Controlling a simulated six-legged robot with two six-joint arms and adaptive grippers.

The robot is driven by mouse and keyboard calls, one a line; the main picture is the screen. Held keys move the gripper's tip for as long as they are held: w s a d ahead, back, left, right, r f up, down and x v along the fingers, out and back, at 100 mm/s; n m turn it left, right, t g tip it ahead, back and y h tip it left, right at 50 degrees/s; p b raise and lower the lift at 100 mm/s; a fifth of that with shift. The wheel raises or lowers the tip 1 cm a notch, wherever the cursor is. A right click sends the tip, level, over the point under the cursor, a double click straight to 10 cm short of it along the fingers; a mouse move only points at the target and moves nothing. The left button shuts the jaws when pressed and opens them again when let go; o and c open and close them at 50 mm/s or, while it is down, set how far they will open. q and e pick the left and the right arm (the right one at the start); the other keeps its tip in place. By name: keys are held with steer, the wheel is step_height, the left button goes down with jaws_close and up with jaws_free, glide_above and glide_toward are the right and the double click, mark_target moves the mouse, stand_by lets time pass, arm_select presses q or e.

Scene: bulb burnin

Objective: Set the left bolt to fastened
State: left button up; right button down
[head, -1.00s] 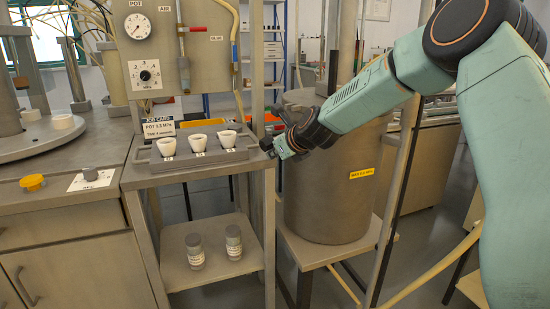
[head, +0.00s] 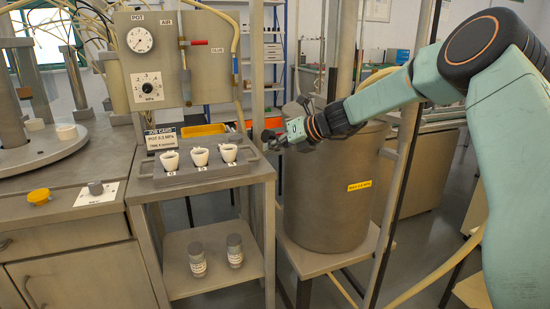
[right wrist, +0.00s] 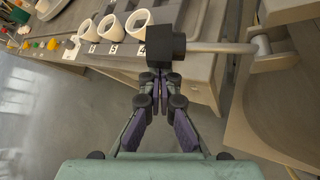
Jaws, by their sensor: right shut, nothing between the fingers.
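A large grey pot (head: 325,190) stands right of the bench, with a yellow label on its front. In the right wrist view a black block (right wrist: 165,45) sits on the end of a grey rod (right wrist: 218,47), which runs to a fitting at the pot's rim. I cannot tell whether this is the left bolt. My right gripper (head: 279,139) is at the pot's upper left side. Its fingers (right wrist: 160,82) are shut and empty, just below the black block in the wrist view; contact is unclear. My arm hides part of the pot top. My left gripper is out of view.
A grey tray with three white cups (head: 200,157) is on the bench left of my right gripper. A gauge panel (head: 160,60) stands behind it. Two jars (head: 234,250) are on the lower shelf.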

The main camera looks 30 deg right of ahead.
mark_target(272, 133)
steer(key=r+y+p, duration=0.1)
steer(key=p, duration=0.1)
steer(key=d+r+m+y+p, duration=0.1)
steer(key=r+p, duration=0.1)
steer(key=shift+d+m+p, duration=0.1)
steer(key=shift+m+p, duration=0.2)
steer(key=shift+w+d+r+m+y+p, duration=0.1)
steer(key=shift+d+r+m+y+p, duration=0.3)
steer(key=shift+p, duration=0.4)
steer(key=shift+d+r+p, duration=0.65)
steer(key=shift+p, duration=0.65)
